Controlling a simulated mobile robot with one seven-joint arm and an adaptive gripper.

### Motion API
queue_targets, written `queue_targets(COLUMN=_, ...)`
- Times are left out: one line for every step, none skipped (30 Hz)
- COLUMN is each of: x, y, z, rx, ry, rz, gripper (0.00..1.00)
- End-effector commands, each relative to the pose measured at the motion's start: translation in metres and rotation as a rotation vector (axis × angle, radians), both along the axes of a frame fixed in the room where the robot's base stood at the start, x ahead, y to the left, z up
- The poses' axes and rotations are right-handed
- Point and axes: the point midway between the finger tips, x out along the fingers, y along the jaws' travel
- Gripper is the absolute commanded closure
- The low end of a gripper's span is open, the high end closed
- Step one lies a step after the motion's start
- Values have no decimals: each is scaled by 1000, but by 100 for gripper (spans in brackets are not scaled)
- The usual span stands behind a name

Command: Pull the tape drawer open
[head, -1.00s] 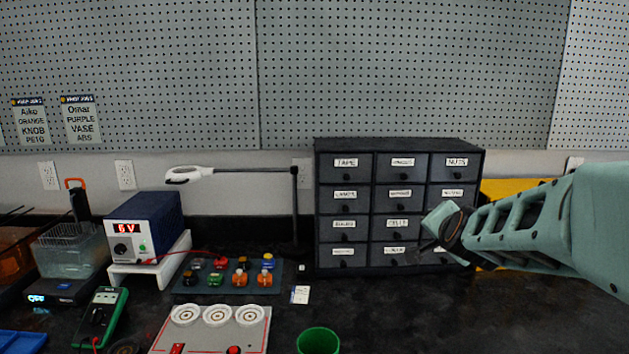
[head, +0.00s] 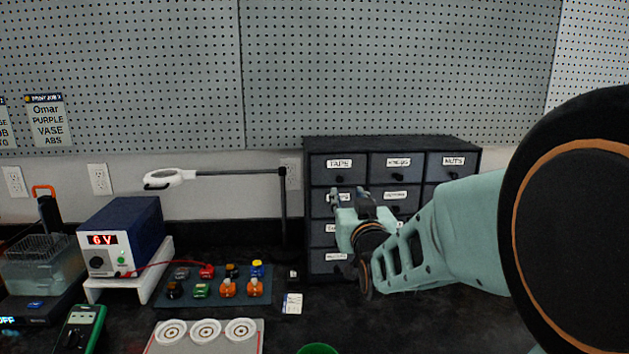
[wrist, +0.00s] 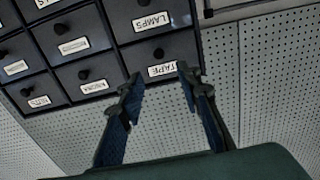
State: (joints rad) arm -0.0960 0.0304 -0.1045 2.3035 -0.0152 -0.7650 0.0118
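The tape drawer (head: 322,173) is the top left drawer of a dark drawer cabinet (head: 400,143). It has a white TAPE label and a small dark round knob (head: 339,178), and it looks shut, flush with its neighbours. In the wrist view the tape drawer (wrist: 134,58) appears upside down, with its knob (wrist: 158,53) beyond my fingertips. My gripper (head: 350,196) is open and empty, pointing at the cabinet just below the tape drawer in the head view. In the wrist view the fingers (wrist: 160,74) are spread on either side of the TAPE label, apart from the knob.
Other labelled drawers with knobs, such as NUTS (head: 453,161), fill the cabinet. A magnifier lamp (head: 168,178) on a post stands close to its left. A blue power supply (head: 120,237), a mat of coloured parts (head: 215,291) and a green cup (head: 318,349) are on the bench.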

Motion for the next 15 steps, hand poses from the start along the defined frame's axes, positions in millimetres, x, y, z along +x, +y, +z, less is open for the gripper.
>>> queue_targets(x=6, y=0, z=0, rx=0, ry=1, rz=0, gripper=68)
queue_targets(x=10, y=0, z=0, rx=0, ry=1, rz=-1, gripper=68)
queue_targets(x=17, y=0, z=-1, rx=0, ry=2, rz=-1, gripper=68)
queue_targets(x=21, y=0, z=-1, rx=0, ry=2, rz=-1, gripper=68)
queue_targets(x=27, y=0, z=0, rx=0, ry=2, rz=-1, gripper=68)
queue_targets(x=34, y=-1, z=-1, rx=0, ry=2, rz=-1, gripper=68)
queue_targets(x=40, y=-1, z=-1, rx=0, ry=3, rz=-1, gripper=68)
queue_targets(x=45, y=-1, z=-1, rx=1, ry=3, rz=-1, gripper=68)
queue_targets(x=52, y=-1, z=-1, rx=1, ry=3, rz=-1, gripper=68)
queue_targets(x=57, y=-1, z=0, rx=1, ry=3, rz=-1, gripper=68)
queue_targets(x=62, y=-1, z=0, rx=1, ry=3, rz=-1, gripper=68)
queue_targets(x=69, y=-1, z=0, rx=1, ry=2, rz=-1, gripper=68)
queue_targets(x=73, y=-1, z=0, rx=1, ry=2, rz=-1, gripper=68)
queue_targets(x=77, y=-1, z=-1, rx=1, ry=2, rz=-1, gripper=68)
queue_targets(x=82, y=-1, z=0, rx=1, ry=2, rz=-1, gripper=68)
